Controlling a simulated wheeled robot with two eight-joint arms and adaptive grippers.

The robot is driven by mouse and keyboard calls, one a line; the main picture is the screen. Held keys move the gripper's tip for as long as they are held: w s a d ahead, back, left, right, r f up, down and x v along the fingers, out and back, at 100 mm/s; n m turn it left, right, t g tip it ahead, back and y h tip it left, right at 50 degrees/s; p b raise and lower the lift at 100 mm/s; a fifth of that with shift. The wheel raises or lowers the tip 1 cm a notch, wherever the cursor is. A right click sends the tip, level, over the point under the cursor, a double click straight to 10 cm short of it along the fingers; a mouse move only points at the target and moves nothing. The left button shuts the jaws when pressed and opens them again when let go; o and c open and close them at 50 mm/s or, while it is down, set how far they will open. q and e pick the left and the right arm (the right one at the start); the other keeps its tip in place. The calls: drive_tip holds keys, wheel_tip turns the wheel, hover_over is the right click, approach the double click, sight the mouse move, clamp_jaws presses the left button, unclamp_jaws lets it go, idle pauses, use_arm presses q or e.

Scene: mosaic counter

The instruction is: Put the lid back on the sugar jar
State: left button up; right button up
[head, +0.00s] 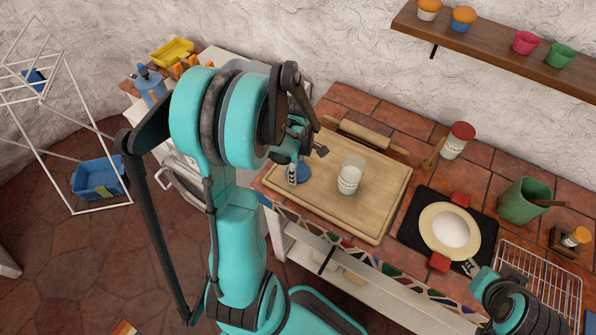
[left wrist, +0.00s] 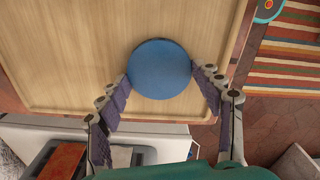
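A round blue lid (head: 303,176) is over the left part of the wooden board (head: 335,219). In the left wrist view the lid (left wrist: 160,69) shows as a full blue disc. The fingertips of my left gripper (left wrist: 161,75) are close against its two opposite sides; whether they press on it is unclear. In the head view the left gripper (head: 294,172) partly hides the lid. The sugar jar (head: 350,176), clear with a pale label and no lid on it, stands upright on the board, right of the lid. My right gripper (head: 470,268) is at the mat's lower right corner, its opening unclear.
To the right are a red-topped shaker (head: 457,140), a black mat (head: 408,233) with a plate (head: 432,242), a green pot (head: 519,200) and a wire rack (head: 558,290). Bare board surrounds the jar.

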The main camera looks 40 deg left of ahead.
use_arm(q)
wheel_tip(320, 180, up, 10)
drive_tip(key=p, duration=0.3)
idle(0.4)
